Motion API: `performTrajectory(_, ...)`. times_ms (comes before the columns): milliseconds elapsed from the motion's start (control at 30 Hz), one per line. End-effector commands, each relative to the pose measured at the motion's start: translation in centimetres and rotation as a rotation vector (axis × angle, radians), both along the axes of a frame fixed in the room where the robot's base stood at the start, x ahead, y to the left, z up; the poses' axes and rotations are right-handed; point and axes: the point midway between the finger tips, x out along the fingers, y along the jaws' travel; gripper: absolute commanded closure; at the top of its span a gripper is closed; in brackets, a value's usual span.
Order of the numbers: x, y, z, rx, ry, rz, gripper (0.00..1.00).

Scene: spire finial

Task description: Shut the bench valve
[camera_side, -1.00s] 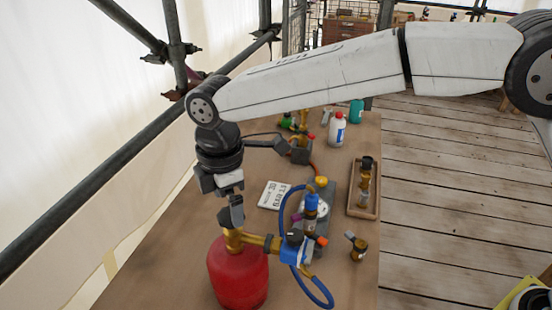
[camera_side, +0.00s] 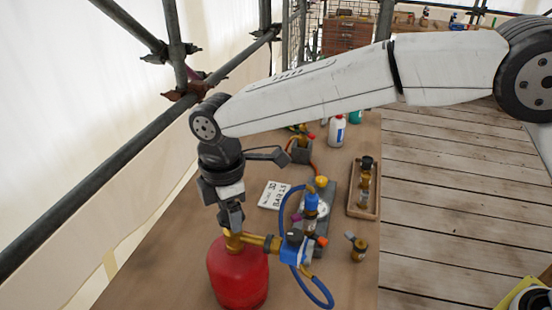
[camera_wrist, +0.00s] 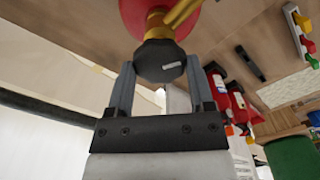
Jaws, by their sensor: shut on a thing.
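A red gas cylinder (camera_side: 238,278) stands on the bench, with a brass valve (camera_side: 236,243) on its top. My gripper (camera_side: 231,218) points down from above, its fingers at the top of this valve. In the wrist view, my gripper (camera_wrist: 157,75) is shut on a dark faceted knob (camera_wrist: 160,60) with a pale mark on its face. One finger lies on each side of the knob. Behind it show the brass valve (camera_wrist: 184,14) and the red cylinder (camera_wrist: 133,17). The fingers mostly hide the knob in the side view.
A blue regulator (camera_side: 296,250) with a blue hose (camera_side: 282,215) joins the valve's right side. A written card (camera_side: 273,195), a small brass fitting (camera_side: 357,247) and a wooden tray (camera_side: 376,205) lie on the bench. A white bottle (camera_side: 337,132) stands at the back.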

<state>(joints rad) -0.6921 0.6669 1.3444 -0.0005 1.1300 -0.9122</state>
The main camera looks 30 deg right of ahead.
Motion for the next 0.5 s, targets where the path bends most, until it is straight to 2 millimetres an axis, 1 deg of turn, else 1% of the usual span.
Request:
performTrajectory(267, 0.02, 0.0, 0.05, 0.0, 0.0, -0.049, 0.91)
performTrajectory(500, 0.05, 0.0, 0.06, 0.0, 0.0, -0.174, 0.91)
